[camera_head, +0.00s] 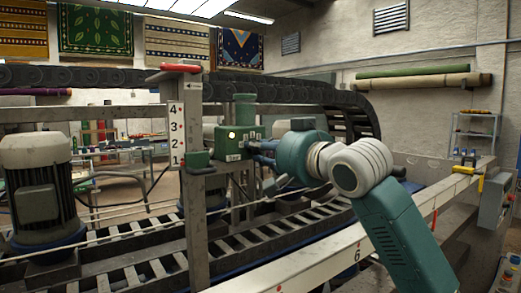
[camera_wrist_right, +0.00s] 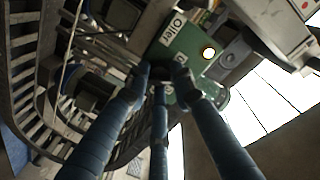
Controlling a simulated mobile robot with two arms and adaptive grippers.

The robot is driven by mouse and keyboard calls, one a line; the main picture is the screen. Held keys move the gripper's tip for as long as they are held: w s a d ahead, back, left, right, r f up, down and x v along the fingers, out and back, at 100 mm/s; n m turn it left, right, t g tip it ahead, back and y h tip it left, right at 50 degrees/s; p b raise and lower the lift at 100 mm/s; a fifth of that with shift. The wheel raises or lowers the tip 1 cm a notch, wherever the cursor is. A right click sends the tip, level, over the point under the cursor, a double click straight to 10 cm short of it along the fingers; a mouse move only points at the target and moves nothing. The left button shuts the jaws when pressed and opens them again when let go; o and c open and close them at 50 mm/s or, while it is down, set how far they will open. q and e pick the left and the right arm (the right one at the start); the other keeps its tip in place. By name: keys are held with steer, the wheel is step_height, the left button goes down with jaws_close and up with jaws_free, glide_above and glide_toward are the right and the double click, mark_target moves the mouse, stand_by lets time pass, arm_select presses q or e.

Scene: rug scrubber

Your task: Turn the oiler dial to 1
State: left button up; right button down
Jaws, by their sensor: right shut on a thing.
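The oiler (camera_head: 229,140) is a green box on the machine frame, with a lit yellow lamp and small pale labels on its front. In the right wrist view the oiler (camera_wrist_right: 186,45) shows an "Oiler" label and the lit lamp (camera_wrist_right: 208,53). My right gripper (camera_head: 252,153) reaches in from the right, at the oiler's right part. Its three blue fingers (camera_wrist_right: 163,88) are closed together against the oiler's face, shut on the dial. The fingers hide the dial, so its setting cannot be read. My left gripper is not in view.
A grey post (camera_head: 194,230) with a 1 to 4 scale (camera_head: 175,135) and a red handle (camera_head: 180,68) stands left of the oiler. A motor (camera_head: 38,190) stands far left. A long pale rail (camera_head: 300,262) runs below my right arm. Slatted conveyor (camera_head: 130,270) lies beneath.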

steer(key=shift+d+r, duration=0.15)
steer(key=shift+r, duration=0.3)
steer(key=c, duration=1.8)
jaws_free()
steer(key=o, duration=0.3)
steer(key=shift+f, duration=0.2)
steer(key=v, duration=1.2)
